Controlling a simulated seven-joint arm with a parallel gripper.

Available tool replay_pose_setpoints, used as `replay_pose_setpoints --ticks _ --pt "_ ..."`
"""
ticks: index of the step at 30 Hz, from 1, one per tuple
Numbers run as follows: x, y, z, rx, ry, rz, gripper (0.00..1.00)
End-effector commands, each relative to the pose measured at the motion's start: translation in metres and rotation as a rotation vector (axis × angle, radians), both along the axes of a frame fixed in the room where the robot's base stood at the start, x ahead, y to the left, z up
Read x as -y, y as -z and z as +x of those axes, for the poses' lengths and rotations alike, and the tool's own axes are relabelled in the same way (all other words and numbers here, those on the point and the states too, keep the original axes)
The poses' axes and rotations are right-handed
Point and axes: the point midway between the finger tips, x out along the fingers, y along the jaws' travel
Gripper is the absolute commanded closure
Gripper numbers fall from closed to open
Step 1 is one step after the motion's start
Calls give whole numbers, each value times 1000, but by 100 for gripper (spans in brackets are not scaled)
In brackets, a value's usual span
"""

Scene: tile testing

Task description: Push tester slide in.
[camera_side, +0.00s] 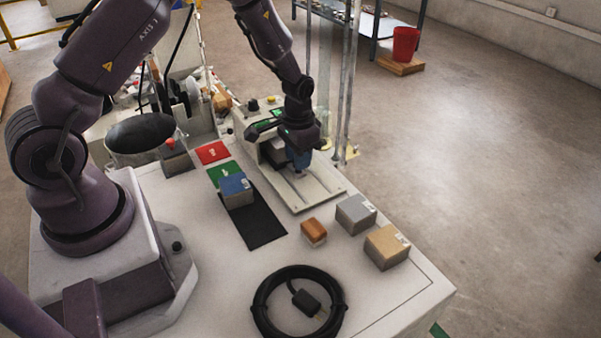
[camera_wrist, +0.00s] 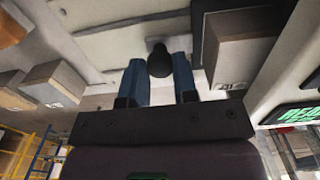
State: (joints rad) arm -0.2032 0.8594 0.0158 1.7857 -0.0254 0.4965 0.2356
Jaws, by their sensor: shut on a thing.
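The tester (camera_side: 251,118) is a pale machine with a green-lit display, at the back of the white table. Its flat base plate (camera_side: 318,194) with slide grooves extends toward the front right. In the wrist view my gripper (camera_wrist: 159,68) has its two blue fingers on either side of a dark round knob (camera_wrist: 158,58), shut on it. The knob stands over the pale slide surface (camera_wrist: 110,42). In the side view my gripper (camera_side: 299,163) is low over the base plate beside the tester housing, and the arm and fingers hide the knob there.
A blue-topped block (camera_side: 236,189) sits by the green pad (camera_side: 218,172) and black mat (camera_side: 259,226); a red pad (camera_side: 212,153) is behind. Orange (camera_side: 313,232), grey (camera_side: 356,214) and tan (camera_side: 386,247) blocks stand at right. A coiled black cable (camera_side: 263,313) lies in front.

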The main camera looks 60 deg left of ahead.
Motion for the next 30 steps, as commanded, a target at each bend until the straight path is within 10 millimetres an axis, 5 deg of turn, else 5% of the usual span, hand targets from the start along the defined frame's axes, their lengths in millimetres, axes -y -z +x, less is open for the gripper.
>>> replay_pose_setpoints --ticks 30 --pt "-48 -1 0 -1 -2 1 90"
